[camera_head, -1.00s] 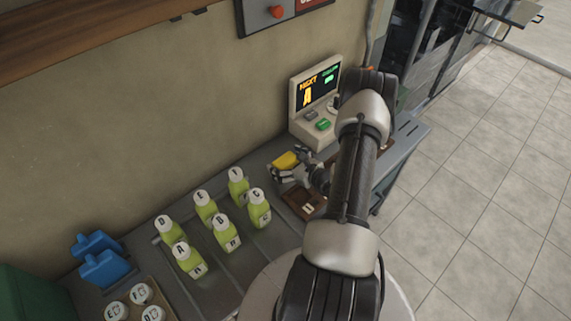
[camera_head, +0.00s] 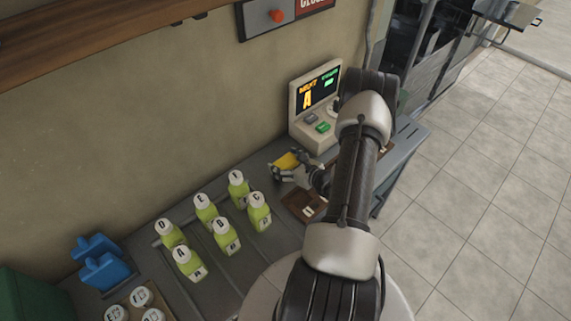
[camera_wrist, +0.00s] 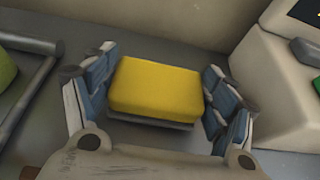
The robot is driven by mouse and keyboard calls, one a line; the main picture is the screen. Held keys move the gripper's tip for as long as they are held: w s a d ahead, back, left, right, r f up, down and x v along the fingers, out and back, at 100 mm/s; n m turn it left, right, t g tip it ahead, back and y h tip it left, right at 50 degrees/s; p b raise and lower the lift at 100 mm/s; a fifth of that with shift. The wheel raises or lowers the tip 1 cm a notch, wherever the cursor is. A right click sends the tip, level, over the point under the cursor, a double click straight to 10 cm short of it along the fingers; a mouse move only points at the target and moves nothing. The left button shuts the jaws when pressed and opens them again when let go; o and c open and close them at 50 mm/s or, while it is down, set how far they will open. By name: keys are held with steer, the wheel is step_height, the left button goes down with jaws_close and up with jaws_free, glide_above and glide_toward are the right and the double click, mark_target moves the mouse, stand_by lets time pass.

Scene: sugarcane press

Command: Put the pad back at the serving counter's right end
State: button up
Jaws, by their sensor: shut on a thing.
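The pad (camera_wrist: 155,90) is a yellow block with a thin dark base, between the two blue-lined fingers of my gripper (camera_wrist: 155,97) in the wrist view. My gripper is shut on it. In the head view the yellow pad (camera_head: 287,161) shows at the tip of my gripper (camera_head: 285,168), close above the grey serving counter (camera_head: 262,172), near the wall. I cannot tell whether its base touches the counter. My forearm hides part of the counter's right end.
A terminal with a lit screen (camera_head: 314,100) stands just right of the pad. Several green-filled bottles (camera_head: 222,232) stand to the left. A brown tray (camera_head: 301,206) lies in front of my gripper. Blue items (camera_head: 104,266) and a white-lidded group (camera_head: 130,303) are at the far left.

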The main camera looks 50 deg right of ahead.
mark_target(286, 162)
step_height(286, 162, up, 19)
steer(key=p, duration=0.5)
steer(key=w+a+r+n+y, duration=0.1)
steer(key=w+a+n+y, duration=0.25)
steer(key=a, duration=0.45)
steer(key=w+a+r+n+y, duration=0.1)
steer(key=w+a+n+y, duration=0.2)
steer(key=a, duration=0.6)
steer(key=a+r+n+g+y+b, duration=0.1)
steer(key=a+n+g+y, duration=0.4)
steer(key=a, duration=1.2)
steer(key=shift+s+a+r+n+g+y, duration=0.15)
steer(key=shift+a+r+n+g+y, duration=0.2)
steer(key=shift+y, duration=0.2)
